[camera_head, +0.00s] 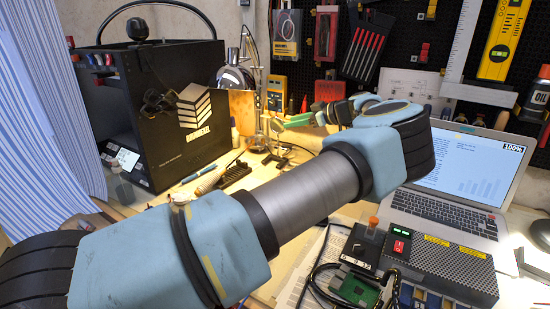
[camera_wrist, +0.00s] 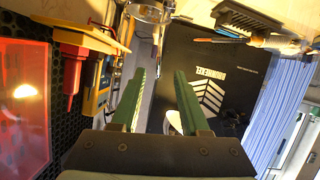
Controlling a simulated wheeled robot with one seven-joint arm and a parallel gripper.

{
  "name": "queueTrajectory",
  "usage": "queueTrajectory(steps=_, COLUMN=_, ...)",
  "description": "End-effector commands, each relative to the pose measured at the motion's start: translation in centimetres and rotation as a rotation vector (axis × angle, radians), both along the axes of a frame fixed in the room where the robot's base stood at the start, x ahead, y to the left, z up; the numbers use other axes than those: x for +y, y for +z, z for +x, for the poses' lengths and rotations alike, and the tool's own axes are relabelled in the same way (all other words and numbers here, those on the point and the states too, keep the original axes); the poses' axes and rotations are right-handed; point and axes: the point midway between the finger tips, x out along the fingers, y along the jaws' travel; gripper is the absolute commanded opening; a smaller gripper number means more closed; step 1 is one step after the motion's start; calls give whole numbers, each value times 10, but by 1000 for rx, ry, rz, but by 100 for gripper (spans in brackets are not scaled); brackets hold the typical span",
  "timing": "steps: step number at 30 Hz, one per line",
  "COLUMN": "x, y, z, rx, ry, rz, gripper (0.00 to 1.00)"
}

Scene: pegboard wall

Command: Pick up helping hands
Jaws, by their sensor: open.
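The helping hands (camera_head: 264,128), a thin metal stand with small jointed arms, appear to stand on the bench near the back wall, left of my gripper. Their base is partly lost among dark items. My gripper (camera_head: 292,121) reaches toward the back of the bench, with its green fingers pointing left. In the wrist view my gripper (camera_wrist: 162,78) is open, its two green fingers apart with nothing held between them. A clear round glass part and thin metal pieces show beyond the fingertips at the top; I cannot tell whether they belong to the helping hands.
A black box (camera_head: 168,120) stands at the left; it also fills the right of the wrist view (camera_wrist: 225,70). Multimeters (camera_head: 277,93) and tools hang on the pegboard. A laptop (camera_head: 455,180) and a power supply (camera_head: 430,262) occupy the right.

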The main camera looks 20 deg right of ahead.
Motion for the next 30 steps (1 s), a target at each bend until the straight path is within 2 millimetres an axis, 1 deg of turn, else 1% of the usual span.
queueTrajectory(steps=1, x=6, y=-1, z=7, rx=0, ry=3, rz=1, gripper=45)
queueTrajectory(steps=3, x=10, y=-5, z=14, rx=0, ry=2, rz=2, gripper=45)
queueTrajectory(steps=10, x=19, y=-9, z=28, rx=0, ry=2, rz=2, gripper=45)
queueTrajectory(steps=14, x=29, y=-13, z=43, rx=1, ry=2, rz=3, gripper=45)
queueTrajectory(steps=18, x=38, y=-22, z=57, rx=2, ry=0, rz=2, gripper=45)
queueTrajectory(steps=25, x=40, y=-26, z=60, rx=1, ry=-1, rz=0, gripper=45)
queueTrajectory(steps=26, x=40, y=-26, z=60, rx=1, ry=-1, rz=0, gripper=44)
queueTrajectory(steps=30, x=40, y=-26, z=60, rx=1, ry=-1, rz=0, gripper=28)
